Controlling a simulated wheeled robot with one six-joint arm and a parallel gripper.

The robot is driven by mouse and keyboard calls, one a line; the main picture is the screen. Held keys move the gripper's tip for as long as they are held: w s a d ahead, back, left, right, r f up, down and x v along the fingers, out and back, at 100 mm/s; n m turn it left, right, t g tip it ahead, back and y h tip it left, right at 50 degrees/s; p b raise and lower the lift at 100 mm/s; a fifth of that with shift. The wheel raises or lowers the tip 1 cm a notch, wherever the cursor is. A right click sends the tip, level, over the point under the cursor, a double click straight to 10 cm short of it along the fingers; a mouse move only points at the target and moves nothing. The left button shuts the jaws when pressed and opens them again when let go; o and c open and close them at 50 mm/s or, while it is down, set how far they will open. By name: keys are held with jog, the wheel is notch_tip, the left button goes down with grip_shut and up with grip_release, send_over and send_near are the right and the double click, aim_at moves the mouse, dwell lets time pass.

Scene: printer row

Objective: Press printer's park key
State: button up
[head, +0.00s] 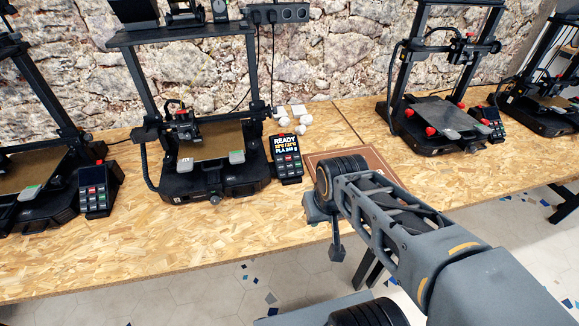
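A black printer (210,175) stands left of centre on the chipboard bench. Its control box (285,158) sits at its front right, with a lit screen reading READY and rows of small coloured keys (289,166) below. The key labels are too small to read, so I cannot tell which is park. My gripper (336,247) hangs at the bench's front edge, right of and nearer than the control box, apart from it. The wrist hides most of the gripper, and whether the fingers are open or shut does not show.
Other printers stand at the left (35,165), right (440,120) and far right (540,105), with their own control boxes. A brown board (318,157) lies partly behind my arm. White lumps (303,120) lie behind the lit box. Bench (245,220) in front is clear.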

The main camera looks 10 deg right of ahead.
grip_shut()
dwell(1.4)
